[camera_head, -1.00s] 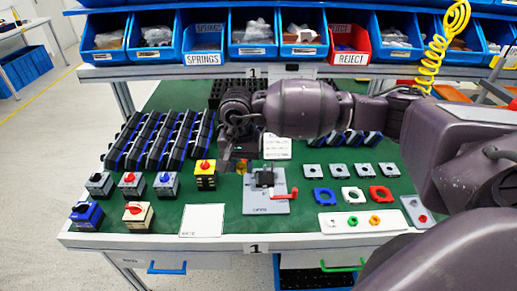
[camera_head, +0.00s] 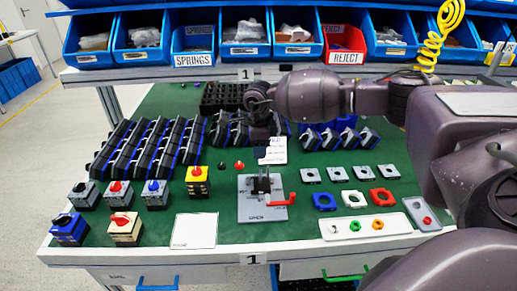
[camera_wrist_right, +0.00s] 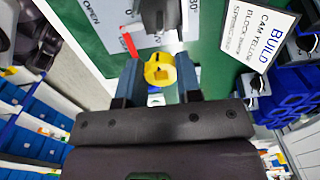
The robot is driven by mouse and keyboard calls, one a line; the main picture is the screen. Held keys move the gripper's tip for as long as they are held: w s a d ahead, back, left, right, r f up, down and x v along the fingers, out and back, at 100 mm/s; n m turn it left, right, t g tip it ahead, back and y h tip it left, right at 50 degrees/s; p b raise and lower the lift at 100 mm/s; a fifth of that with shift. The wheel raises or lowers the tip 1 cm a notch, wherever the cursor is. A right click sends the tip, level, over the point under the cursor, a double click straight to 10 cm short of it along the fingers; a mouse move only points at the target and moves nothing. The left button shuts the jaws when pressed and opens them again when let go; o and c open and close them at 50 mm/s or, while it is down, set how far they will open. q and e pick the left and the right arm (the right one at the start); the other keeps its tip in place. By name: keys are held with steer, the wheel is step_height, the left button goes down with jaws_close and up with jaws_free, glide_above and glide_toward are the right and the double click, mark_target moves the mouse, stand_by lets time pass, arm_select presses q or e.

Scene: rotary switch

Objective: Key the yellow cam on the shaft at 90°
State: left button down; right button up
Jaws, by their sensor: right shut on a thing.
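My right gripper (camera_head: 260,140) is behind the grey fixture plate (camera_head: 250,209) in the head view. In the right wrist view the gripper (camera_wrist_right: 159,88) is shut on the yellow cam (camera_wrist_right: 161,70), a ring with a hole and notched edge, held between the two blue-grey fingers. The cam cannot be made out in the head view. The dark shaft holder (camera_head: 261,184) stands on the plate; it also shows beyond the cam in the wrist view (camera_wrist_right: 160,13), apart from it. A red lever (camera_head: 284,200) sits at the plate's right. My left gripper is not in view.
A white build card (camera_wrist_right: 256,38) stands behind the fixture. Switches (camera_head: 197,182) stand at left; grey, blue, white and red blocks (camera_head: 353,198) lie at right. A white tray (camera_head: 340,232) holds small coloured rings. Black-blue racks (camera_head: 150,150) fill the back left.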

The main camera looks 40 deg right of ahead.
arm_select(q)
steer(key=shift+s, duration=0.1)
arm_select(e)
steer(key=shift+f, duration=0.25)
steer(key=shift+f+b, duration=0.3)
steer(key=shift+f, duration=0.3)
step_height(320, 180, down, 2)
steer(key=shift+b, duration=0.4)
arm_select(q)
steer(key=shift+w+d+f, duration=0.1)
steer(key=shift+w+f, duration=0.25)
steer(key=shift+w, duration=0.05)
arm_select(e)
steer(key=shift+f, duration=0.55)
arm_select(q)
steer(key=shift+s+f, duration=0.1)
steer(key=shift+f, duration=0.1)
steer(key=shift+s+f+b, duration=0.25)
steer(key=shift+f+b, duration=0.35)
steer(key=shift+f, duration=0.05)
arm_select(e)
steer(key=shift+f, duration=1.15)
steer(key=o, duration=1)
steer(key=shift+c, duration=0.2)
